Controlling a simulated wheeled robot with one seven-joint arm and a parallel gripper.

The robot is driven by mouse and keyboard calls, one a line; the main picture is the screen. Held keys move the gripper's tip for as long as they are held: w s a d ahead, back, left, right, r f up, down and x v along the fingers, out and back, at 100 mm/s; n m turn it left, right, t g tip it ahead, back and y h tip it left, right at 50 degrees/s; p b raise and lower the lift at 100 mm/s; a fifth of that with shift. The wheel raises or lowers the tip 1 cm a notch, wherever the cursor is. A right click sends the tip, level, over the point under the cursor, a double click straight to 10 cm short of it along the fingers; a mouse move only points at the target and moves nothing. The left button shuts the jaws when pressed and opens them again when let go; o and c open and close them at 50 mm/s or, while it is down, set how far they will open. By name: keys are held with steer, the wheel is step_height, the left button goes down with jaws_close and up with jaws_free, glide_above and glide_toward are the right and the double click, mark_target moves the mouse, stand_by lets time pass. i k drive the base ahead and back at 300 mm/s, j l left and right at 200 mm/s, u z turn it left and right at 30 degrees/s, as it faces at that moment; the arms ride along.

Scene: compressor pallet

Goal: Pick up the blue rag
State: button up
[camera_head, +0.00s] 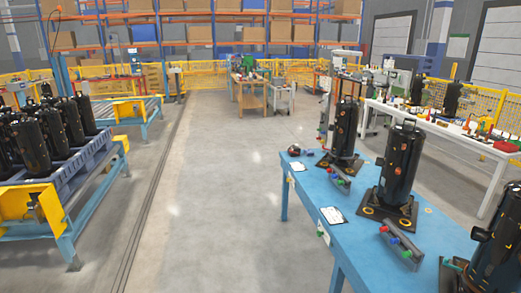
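I cannot clearly make out a blue rag. A small bluish item (308,153) lies at the far left corner of the blue table (312,183), beside a small dark reddish item (294,151). It is too small to tell whether it is the rag. My gripper is not in view.
Black compressors (400,172) stand on the blue table, with racks of coloured knobs (402,245) and white papers (333,215). A pallet conveyor (70,195) with more compressors stands at left. A white bench (440,128) is at right. The grey floor (205,200) between is clear.

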mark_target(308, 152)
steer(key=i, duration=4.7)
steer(key=i+u, duration=0.2)
steer(key=i, duration=0.15)
steer(key=i+l+u, duration=0.15)
steer(key=i, duration=0.25)
